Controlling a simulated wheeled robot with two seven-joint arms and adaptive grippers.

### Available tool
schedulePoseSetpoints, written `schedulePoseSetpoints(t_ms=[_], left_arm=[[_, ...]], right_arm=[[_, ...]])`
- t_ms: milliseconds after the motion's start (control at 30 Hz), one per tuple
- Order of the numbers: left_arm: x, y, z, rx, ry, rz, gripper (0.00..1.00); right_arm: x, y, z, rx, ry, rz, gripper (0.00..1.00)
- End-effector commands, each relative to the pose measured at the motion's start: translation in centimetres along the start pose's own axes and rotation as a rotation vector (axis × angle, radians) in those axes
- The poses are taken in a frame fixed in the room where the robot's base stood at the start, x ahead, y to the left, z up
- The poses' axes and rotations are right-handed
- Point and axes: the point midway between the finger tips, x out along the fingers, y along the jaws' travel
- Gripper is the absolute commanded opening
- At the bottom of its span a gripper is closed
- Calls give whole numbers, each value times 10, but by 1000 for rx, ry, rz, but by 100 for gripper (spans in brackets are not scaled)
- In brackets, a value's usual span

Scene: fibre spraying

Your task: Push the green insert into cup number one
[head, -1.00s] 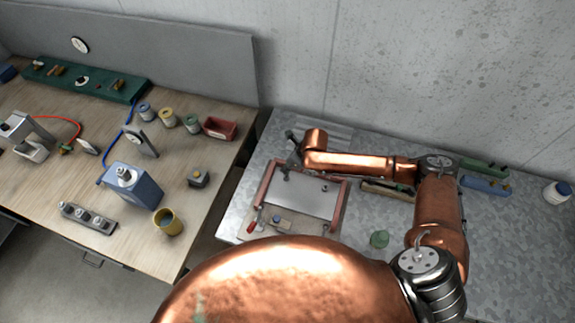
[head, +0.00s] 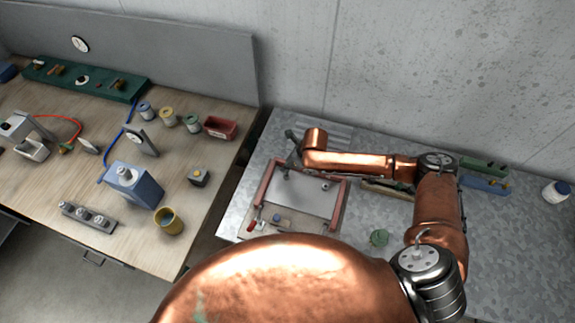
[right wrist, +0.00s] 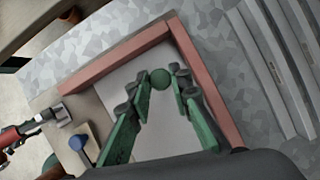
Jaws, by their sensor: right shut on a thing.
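My right gripper (right wrist: 160,85) is shut on a small round green thing, likely the green insert (right wrist: 160,78), held between its fingertips over a pale plate in a red-brown frame. In the head view the right gripper (head: 292,148) is at the frame's far left corner, small and partly hidden by its wrist. A green round thing (head: 379,238) lies on the metal table, right of the frame. I cannot tell which thing is cup number one. My left gripper is not in view.
The red-brown frame (head: 342,205) encloses the pale plate (head: 300,195). A blue-knobbed part (right wrist: 79,142) and a red-handled clamp (right wrist: 25,130) sit by its near side. Green and blue holders (head: 485,185) and a white jar (head: 556,192) stand right. The wooden bench (head: 60,170) is at left.

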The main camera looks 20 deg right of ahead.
Motion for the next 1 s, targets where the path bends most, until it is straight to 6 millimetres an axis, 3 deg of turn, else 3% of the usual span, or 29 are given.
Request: schedulePoseSetpoints(t_ms=[1000], left_arm=[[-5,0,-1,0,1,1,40]], right_arm=[[0,0,0,0,0,1,0]])
